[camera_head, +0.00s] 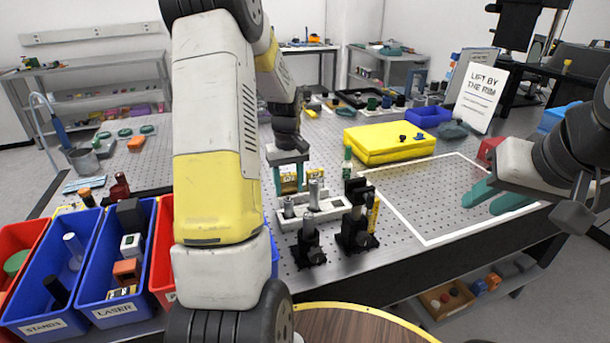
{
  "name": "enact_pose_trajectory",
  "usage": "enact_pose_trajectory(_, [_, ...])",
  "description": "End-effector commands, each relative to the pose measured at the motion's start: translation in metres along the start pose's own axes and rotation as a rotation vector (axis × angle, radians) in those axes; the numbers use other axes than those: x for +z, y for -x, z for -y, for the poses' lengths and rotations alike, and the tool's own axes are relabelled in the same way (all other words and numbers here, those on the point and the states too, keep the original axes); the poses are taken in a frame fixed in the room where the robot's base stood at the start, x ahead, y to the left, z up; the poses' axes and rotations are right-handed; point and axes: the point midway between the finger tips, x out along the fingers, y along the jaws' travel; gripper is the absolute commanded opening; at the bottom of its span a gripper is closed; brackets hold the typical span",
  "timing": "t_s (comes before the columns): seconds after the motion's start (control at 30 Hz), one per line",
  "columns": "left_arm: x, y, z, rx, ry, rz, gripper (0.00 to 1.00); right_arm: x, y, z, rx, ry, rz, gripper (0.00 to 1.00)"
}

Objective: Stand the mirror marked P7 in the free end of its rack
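My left gripper (289,188) points down over the perforated table, with one teal finger on each side of a small yellow block (289,183) with a pale, dark-marked face. The block about fills the gap, but I cannot see whether the fingers press on it. Its marking is too small to read as P7. A second yellow piece (309,172) shows just right of the fingers. A white holder (331,207) with grey cylindrical parts stands in front; I cannot tell whether it is the mirror rack. My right gripper (479,206) is open and empty at the right.
Two black posts (357,228) stand at the front edge. A yellow case (388,142) lies behind a bare white-outlined area (430,205). A sign reading "LIFT BY THE RIM" (479,97) stands at the back right. Red and blue bins (120,300) fill the front left.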

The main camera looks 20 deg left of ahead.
Motion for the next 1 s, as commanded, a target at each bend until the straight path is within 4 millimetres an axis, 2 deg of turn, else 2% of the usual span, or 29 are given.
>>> enact_pose_trajectory(0.33, [-0.002,0.002,0.0,0.002,0.0,-0.005,0.56,0.0,0.0,0.0,0.0,0.0,0.0,0.32])
enact_pose_trajectory(0.47, [-0.002,0.01,0.0,0.002,0.0,-0.006,0.56,0.0,0.0,0.0,0.0,0.0,0.0,0.32])
enact_pose_trajectory(0.57, [-0.002,0.025,0.0,0.003,-0.001,-0.008,0.56,0.0,0.0,0.0,0.0,0.0,0.0,0.32])
enact_pose_trajectory(0.9, [-0.002,0.096,0.0,0.003,0.0,-0.008,0.56,0.0,0.0,0.0,0.0,0.0,0.0,0.32])
enact_pose_trajectory(1.0, [-0.002,0.109,-0.001,0.002,-0.001,-0.006,0.56,0.0,0.0,0.0,0.0,0.0,0.0,0.32])
